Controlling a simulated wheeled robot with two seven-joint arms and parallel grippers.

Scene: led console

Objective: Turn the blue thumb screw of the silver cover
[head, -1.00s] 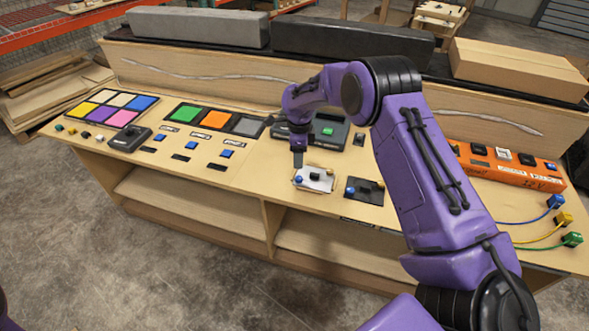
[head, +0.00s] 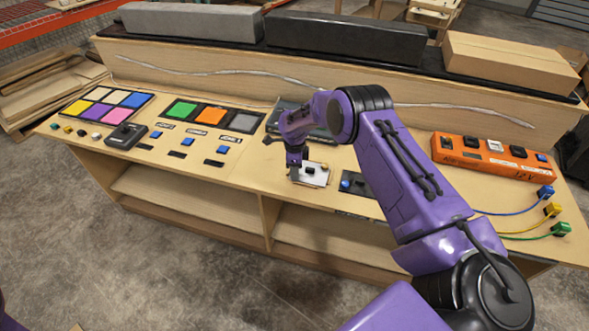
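My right gripper (head: 294,174) points down at the left end of the silver cover, where the blue thumb screw is. The gripper hides that screw, so I cannot tell whether the fingers touch it or are closed around it. A dark cover (head: 362,187) with a blue knob (head: 346,184) lies just to the right, partly behind my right arm. My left gripper is not in view.
An orange power strip (head: 490,154) and blue, yellow and green plugs (head: 552,209) on cables are at the right. Coloured panels (head: 108,103), a dark box (head: 127,135) and small blue buttons (head: 187,142) are at the left. A long ledge with boxes runs behind.

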